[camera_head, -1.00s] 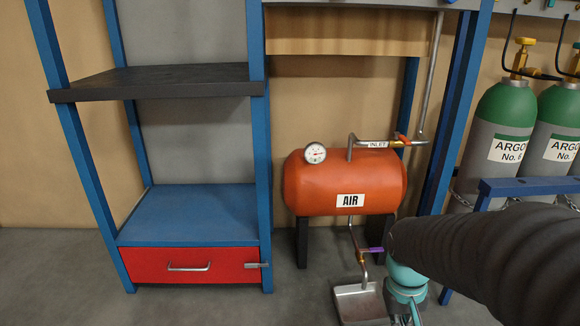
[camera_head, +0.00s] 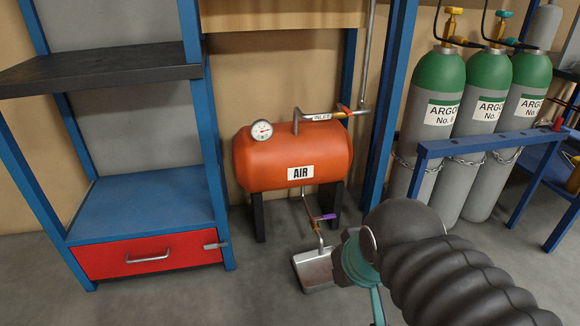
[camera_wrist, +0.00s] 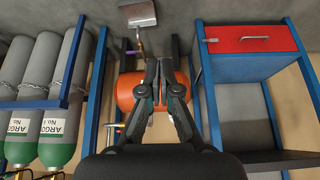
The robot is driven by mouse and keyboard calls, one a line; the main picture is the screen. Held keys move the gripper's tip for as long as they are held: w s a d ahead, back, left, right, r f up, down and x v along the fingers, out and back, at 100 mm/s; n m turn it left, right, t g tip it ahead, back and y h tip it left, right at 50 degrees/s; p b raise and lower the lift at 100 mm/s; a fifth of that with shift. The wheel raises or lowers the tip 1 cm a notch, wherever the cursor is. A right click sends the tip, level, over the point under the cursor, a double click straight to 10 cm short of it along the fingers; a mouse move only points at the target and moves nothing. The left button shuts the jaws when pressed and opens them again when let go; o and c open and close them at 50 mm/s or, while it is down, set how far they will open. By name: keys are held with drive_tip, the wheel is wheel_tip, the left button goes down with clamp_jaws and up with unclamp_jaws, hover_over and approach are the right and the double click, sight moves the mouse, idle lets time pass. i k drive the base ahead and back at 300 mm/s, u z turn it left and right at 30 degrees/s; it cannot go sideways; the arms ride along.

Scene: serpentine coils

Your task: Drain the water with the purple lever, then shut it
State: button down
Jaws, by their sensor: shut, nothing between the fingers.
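The purple lever (camera_head: 327,217) is on the thin drain pipe below the orange air tank (camera_head: 260,165). It lies roughly level, across the upright pipe. A metal drain pan (camera_head: 312,272) sits on the floor under the pipe outlet. In the wrist view, which looks upside down, the purple lever (camera_wrist: 131,52) shows left of my gripper (camera_wrist: 165,64), with the pan (camera_wrist: 140,17) above. My gripper is shut and empty, apart from the lever, and covers part of the tank. In the head view my arm hides the fingers. I cannot see any water.
A blue shelf frame with a red drawer (camera_head: 148,256) stands left of the tank. A blue post (camera_head: 388,120) and green-topped argon cylinders (camera_head: 438,80) behind a blue rail (camera_head: 480,144) stand to the right. An orange-handled inlet valve (camera_head: 344,110) is above the tank.

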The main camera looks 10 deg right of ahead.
sight(331, 216)
drive_tip(key=k, duration=0.6)
drive_tip(key=z, duration=0.95)
drive_tip(key=i, duration=1.3)
drive_tip(key=u, duration=0.55)
drive_tip(key=i, duration=0.4)
drive_tip(key=u, duration=0.45)
